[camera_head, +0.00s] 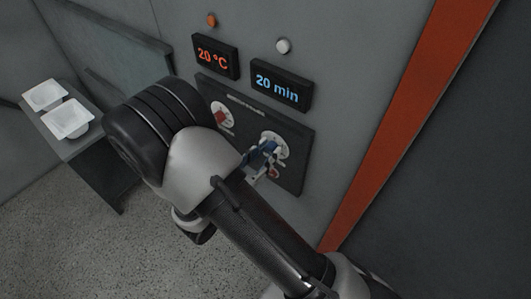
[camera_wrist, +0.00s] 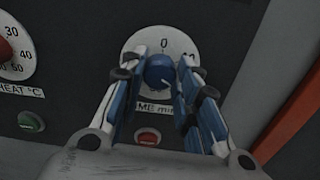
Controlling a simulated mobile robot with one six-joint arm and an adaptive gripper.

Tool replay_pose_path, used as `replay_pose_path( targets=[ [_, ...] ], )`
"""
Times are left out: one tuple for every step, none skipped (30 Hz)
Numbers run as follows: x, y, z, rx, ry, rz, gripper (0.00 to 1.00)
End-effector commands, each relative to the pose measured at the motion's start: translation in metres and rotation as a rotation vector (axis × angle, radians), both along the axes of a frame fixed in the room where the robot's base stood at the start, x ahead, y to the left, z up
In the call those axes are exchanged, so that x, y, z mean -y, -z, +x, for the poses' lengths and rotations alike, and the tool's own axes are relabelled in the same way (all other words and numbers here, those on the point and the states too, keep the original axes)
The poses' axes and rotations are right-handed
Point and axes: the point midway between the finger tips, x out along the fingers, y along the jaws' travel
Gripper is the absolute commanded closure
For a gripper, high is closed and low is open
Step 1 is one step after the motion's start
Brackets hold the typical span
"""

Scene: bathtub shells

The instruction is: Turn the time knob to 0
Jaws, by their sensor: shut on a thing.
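The time knob is a blue round knob (camera_wrist: 160,71) on a white dial (camera_wrist: 137,42) marked 0 at the top; the label below it is partly hidden and reads "ME min". My gripper (camera_wrist: 160,75) has one finger on each side of the knob and is shut on it in the wrist view. In the head view my gripper (camera_head: 262,157) reaches the same dial (camera_head: 279,143) on the dark panel (camera_head: 291,176). The time display (camera_head: 281,85) reads 20 min. The knob's exact pointer setting is hard to read.
A red heat knob (camera_head: 222,116) sits left of the time dial, under a display (camera_head: 215,56) reading 20 °C. A red button (camera_wrist: 149,137) and a green button (camera_wrist: 31,121) lie below the dials. Two white trays (camera_head: 68,119) stand on a bench at left.

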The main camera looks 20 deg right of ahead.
Motion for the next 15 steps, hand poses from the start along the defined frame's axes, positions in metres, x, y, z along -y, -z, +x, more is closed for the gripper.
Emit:
replay_pose_path(
  targets=[
    [0.0000, -0.0001, 0.0000, 0.000, 0.000, 0.000, 0.83],
    [-0.0001, -0.0001, -0.0001, 0.000, 0.000, 0.000, 0.85],
    [-0.0001, -0.0001, -0.0001, 0.000, 0.000, 0.000, 0.88],
    [-0.0001, -0.0001, -0.0001, 0.000, 0.000, 0.000, 0.90],
    [-0.0001, -0.0001, -0.0001, 0.000, 0.000, 0.000, 0.92],
    [-0.0001, -0.0001, -0.0001, 0.000, 0.000, 0.000, 0.95],
    [-0.0001, -0.0001, -0.0001, 0.000, 0.000, 0.000, 0.95],
    [-0.0001, -0.0001, -0.0001, 0.000, 0.000, 0.000, 0.95],
    [-0.0001, -0.0001, -0.0001, -0.001, 0.000, -0.001, 0.95],
    [-0.0001, -0.0002, -0.0001, -0.002, 0.000, -0.002, 0.95],
    [-0.0001, -0.0003, -0.0001, -0.005, 0.000, -0.004, 0.95],
    [-0.0001, -0.0004, -0.0001, -0.009, 0.000, -0.006, 0.95],
    [-0.0001, -0.0005, -0.0001, -0.014, 0.000, -0.010, 0.95],
    [-0.0001, -0.0006, -0.0001, -0.019, 0.000, -0.014, 0.95],
    [-0.0001, -0.0007, 0.0000, -0.028, 0.000, -0.021, 0.95]
  ],
)
